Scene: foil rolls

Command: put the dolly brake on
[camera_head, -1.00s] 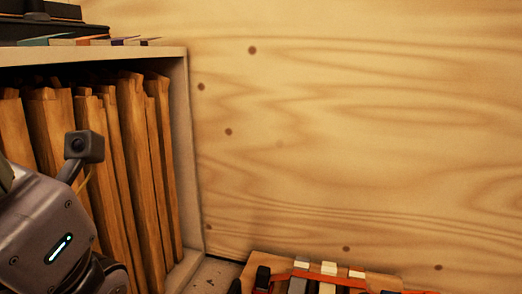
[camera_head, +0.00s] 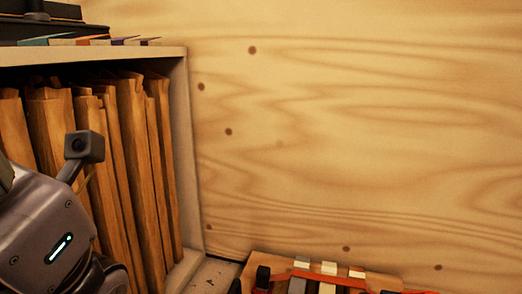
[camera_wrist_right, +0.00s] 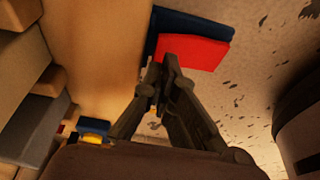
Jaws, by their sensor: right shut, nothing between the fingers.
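A flat red piece (camera_wrist_right: 195,50) with a dark blue part (camera_wrist_right: 190,21) behind it shows in the right wrist view; it looks like the dolly's brake pedal. My right gripper (camera_wrist_right: 162,64) is shut and empty, its fingertips at the lower left edge of the red piece. I cannot tell whether they touch it, nor whether the pedal is up or down. A tan wooden panel (camera_wrist_right: 100,45), perhaps the dolly's deck, lies left of the fingers. In the head view a grey arm part of mine is at lower left, but no gripper fingers show.
In the head view a shelf (camera_head: 187,150) full of upright wooden boards (camera_head: 130,160) stands at left against a plywood wall (camera_head: 350,120). A wooden board with red straps (camera_head: 330,280) is at the bottom. Speckled floor (camera_wrist_right: 250,70) and a dark rounded object (camera_wrist_right: 305,115) are at right in the wrist view.

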